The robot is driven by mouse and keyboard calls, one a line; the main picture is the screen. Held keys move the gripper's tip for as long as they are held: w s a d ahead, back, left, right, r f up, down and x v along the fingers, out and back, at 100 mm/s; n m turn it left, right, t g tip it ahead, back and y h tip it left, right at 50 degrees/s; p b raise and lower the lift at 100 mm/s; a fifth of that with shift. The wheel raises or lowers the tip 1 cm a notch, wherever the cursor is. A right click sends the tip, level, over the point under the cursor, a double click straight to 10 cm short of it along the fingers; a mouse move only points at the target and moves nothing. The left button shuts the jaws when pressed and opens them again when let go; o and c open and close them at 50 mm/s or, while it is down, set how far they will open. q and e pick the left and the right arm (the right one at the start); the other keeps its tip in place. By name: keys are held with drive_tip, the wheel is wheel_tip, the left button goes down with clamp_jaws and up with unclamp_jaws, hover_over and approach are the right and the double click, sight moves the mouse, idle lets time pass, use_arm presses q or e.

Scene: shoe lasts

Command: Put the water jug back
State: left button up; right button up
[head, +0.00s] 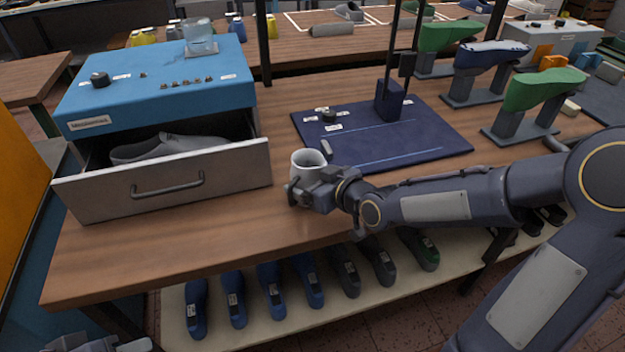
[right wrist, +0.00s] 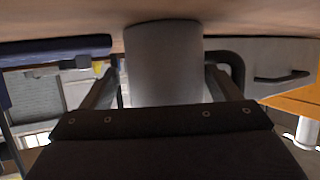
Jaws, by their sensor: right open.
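A white, open-topped jug or mug (head: 308,162) stands upright on the wooden table, right of the open drawer. My right gripper (head: 303,190) is at its near side. In the right wrist view, the vessel (right wrist: 163,65) shows as a grey cylinder between the two open fingers, with a gap visible on its right. A clear vessel (head: 200,38) stands on a small pad on top of the blue cabinet. I cannot tell from its look which vessel is the water jug. Part of my left gripper (head: 100,344) shows at the bottom left, cut off by the frame edge.
The drawer (head: 88,200) of the blue cabinet (head: 150,85) is pulled open, with a grey shoe last (head: 170,147) inside. A dark blue mat (head: 425,145) with a post stands behind the right arm. Green and blue lasts on stands are at the right. Table front is clear.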

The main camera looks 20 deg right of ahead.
drive_tip(key=shift+r, duration=0.15)
drive_tip(key=shift+s+d+r+p, duration=0.15)
drive_tip(key=shift+s+p, duration=0.05)
drive_tip(key=shift+p, duration=0.1)
drive_tip(key=s+d+r+m+g+h+p, duration=0.1)
drive_tip(key=s+d+r+m+h+p, duration=0.15)
drive_tip(key=s+d, duration=0.35)
drive_tip(key=s+d+r+m+g+h+p, duration=0.1)
drive_tip(key=s+d+r+g+h+p, duration=0.25)
drive_tip(key=s, duration=0.55)
drive_tip(key=s+a+r+m+g+y, duration=0.1)
drive_tip(key=s+a+m+g+y, duration=0.1)
drive_tip(key=s, duration=1)
drive_tip(key=shift+s+a+m+y, duration=0.15)
drive_tip(key=shift+a+m+y, duration=0.3)
drive_tip(key=shift+a+y, duration=0.65)
drive_tip(key=shift+r+p, duration=0.65)
drive_tip(key=shift+p, duration=0.2)
